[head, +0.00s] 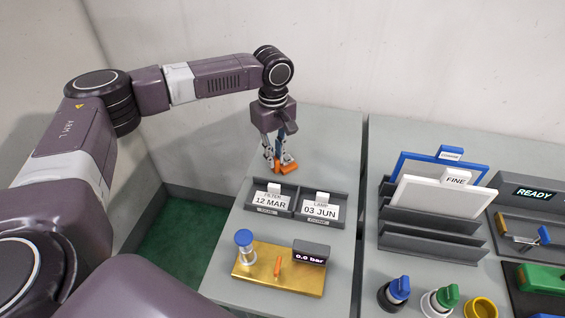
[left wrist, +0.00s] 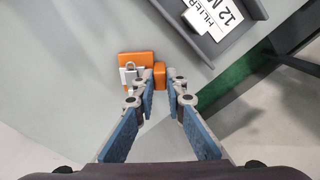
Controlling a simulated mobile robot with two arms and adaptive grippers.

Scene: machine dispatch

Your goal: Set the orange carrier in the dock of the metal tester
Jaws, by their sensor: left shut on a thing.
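The orange carrier (head: 289,168) is at the back of the left grey table, under my left gripper (head: 277,163). In the left wrist view the carrier (left wrist: 130,60) is an orange block with a small silvery padlock-like piece on it. My left gripper (left wrist: 162,82) is shut on the carrier's raised orange part. I cannot tell whether the carrier touches the table. A grey unit with a READY display (head: 533,192) stands at the right edge, partly cut off; I cannot tell for sure whether it is the metal tester. My right gripper is out of view.
Two grey label trays (head: 297,204) stand just in front of the carrier. A brass plate (head: 281,272) with a blue-topped cylinder and a "0.0 bar" display is nearer. A rack (head: 432,222) with framed panels and several coloured knobs are on the right table, across a gap.

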